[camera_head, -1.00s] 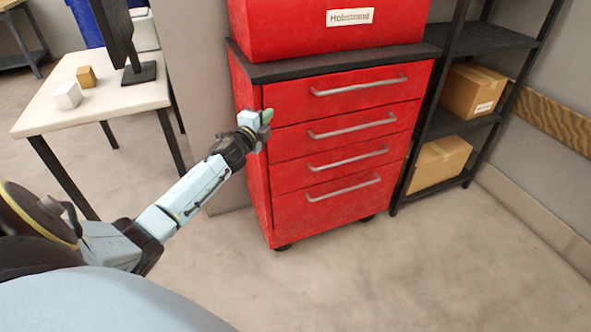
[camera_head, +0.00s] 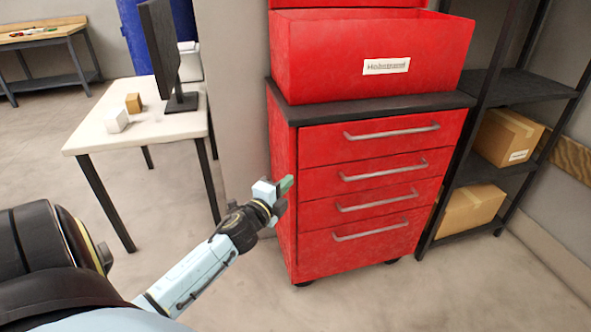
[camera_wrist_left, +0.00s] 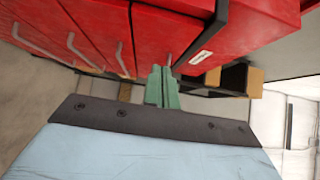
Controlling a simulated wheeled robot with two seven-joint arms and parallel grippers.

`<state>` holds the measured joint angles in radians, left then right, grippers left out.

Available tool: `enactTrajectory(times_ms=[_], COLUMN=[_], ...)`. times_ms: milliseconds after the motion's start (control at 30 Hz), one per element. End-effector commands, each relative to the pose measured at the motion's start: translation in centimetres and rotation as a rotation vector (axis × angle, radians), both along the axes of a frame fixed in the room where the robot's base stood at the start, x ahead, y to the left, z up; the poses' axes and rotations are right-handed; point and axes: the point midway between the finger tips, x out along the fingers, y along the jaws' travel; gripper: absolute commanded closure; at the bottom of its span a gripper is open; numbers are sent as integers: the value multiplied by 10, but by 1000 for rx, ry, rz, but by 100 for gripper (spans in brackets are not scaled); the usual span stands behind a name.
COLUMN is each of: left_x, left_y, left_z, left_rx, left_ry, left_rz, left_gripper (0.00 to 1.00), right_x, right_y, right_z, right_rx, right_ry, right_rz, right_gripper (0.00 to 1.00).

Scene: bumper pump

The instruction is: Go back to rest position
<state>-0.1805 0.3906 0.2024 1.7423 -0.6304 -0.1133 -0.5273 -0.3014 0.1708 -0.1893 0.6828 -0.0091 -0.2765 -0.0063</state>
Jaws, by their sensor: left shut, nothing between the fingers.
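My left gripper (camera_head: 285,186) has green fingers and is in front of the lower left side of the red tool cabinet (camera_head: 285,165). It is shut and empty. In the left wrist view its fingers (camera_wrist_left: 161,88) are pressed together, with the red drawers (camera_wrist_left: 85,30) beyond them. I cannot tell from the head view how close the fingertips are to the cabinet. My right gripper is not in view.
A white table (camera_head: 95,140) with a monitor (camera_head: 160,50), a white cube (camera_head: 116,119) and a brown cube (camera_head: 133,103) stands left. A black shelf (camera_head: 510,88) with cardboard boxes (camera_head: 507,137) stands right. The floor (camera_head: 430,290) in front is clear.

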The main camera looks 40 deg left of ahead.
Motion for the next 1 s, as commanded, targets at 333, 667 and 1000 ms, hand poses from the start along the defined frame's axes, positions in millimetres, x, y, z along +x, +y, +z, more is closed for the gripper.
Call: enactTrajectory(times_ms=[333,667,1000], left_x=[-3,-53,-213], left_y=[-1,-18,-76], left_z=[-7,-188,-386], left_rx=[-13,-404,-843], left_ry=[12,318,722], left_rz=[2,106,396], left_gripper=[100,100,100], right_x=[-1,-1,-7], right_y=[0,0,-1], right_z=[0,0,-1], right_rx=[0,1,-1], right_ry=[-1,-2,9], right_rz=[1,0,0], right_gripper=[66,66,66])
